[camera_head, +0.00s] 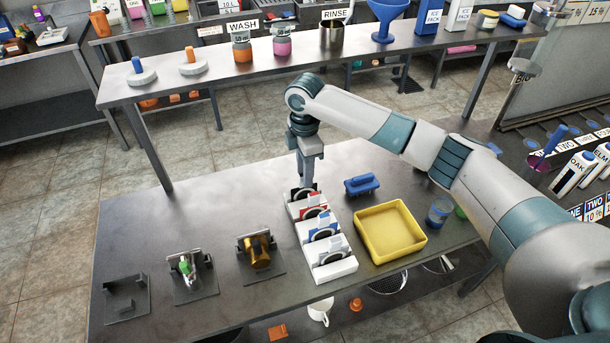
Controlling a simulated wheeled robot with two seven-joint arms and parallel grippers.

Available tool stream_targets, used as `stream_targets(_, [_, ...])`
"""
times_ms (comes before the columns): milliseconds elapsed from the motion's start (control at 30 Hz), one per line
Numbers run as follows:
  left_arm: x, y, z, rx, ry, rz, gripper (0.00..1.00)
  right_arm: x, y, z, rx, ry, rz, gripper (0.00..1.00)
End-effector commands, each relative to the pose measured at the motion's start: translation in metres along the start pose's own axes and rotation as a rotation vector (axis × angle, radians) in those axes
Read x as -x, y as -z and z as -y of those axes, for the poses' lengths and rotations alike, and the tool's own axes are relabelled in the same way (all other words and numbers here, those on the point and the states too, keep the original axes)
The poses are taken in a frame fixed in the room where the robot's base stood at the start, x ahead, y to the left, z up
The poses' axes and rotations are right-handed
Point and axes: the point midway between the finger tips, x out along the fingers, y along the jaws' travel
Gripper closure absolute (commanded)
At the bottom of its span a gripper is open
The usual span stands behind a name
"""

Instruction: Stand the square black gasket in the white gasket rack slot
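A white gasket rack (333,270) stands on the steel table, its slots in a row from back to front. Black gaskets show in several slots, beside red, blue and white panels. A dark gasket (330,257) is at the front white panel; its exact outline is too small to make out. My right gripper (306,184) points straight down at the back end of the rack, over or at a small dark piece there. Its fingers look close together; whether they hold that piece I cannot tell. My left gripper is not in view.
A yellow tray (390,232) lies right of the rack, with a blue-handled block (361,184) behind it and a blue cup (439,211) beside it. Dark metal fixtures (262,258) stand to the left. The table's back left is clear. A raised shelf (220,73) runs behind.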

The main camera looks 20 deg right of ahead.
Motion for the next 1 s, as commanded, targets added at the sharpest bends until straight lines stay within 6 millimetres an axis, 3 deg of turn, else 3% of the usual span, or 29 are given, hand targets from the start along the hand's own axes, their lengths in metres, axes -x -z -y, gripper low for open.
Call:
stream_targets(600, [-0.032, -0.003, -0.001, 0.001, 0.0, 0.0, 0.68, 0.096, 0.0, -0.001, 0.0, -0.002, -0.001, 0.7])
stream_targets(1000, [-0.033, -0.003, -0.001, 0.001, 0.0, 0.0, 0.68, 0.108, 0.0, 0.0, 0.0, 0.0, 0.0, 0.7])
